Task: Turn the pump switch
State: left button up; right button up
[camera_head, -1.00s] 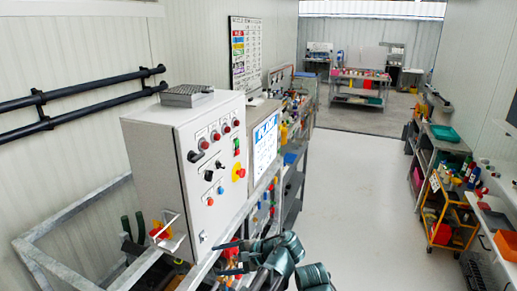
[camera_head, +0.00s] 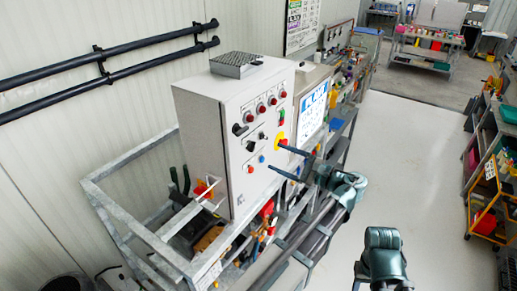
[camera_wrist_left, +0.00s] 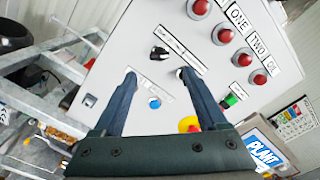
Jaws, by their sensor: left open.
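The grey control box (camera_head: 238,125) stands on a metal frame in the head view. Its front carries black rotary switches: one (camera_head: 250,145) at mid-panel, one (camera_head: 262,135) to its right, and a larger black handle (camera_head: 239,129) to the upper left. My left gripper (camera_head: 275,156) is open and empty, fingers pointing at the panel. In the left wrist view, a black switch (camera_wrist_left: 159,52) shows just beyond the gap between the fingertips (camera_wrist_left: 158,72). A second switch (camera_wrist_left: 182,72) is partly hidden by the right-hand fingertip. Contact cannot be told.
Red lamps (camera_wrist_left: 222,35), a green button (camera_wrist_left: 230,100) and a blue button (camera_wrist_left: 155,102) sit on the panel. A yellow-based red knob (camera_head: 281,144) is near my upper finger. A screen box (camera_head: 314,104) stands beside it.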

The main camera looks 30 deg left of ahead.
aim_at(252, 147)
pick_arm(q)
jog(key=a, duration=0.8)
jog(key=shift+w+a, duration=0.3)
jog(key=shift+a, duration=0.05)
grip_shut()
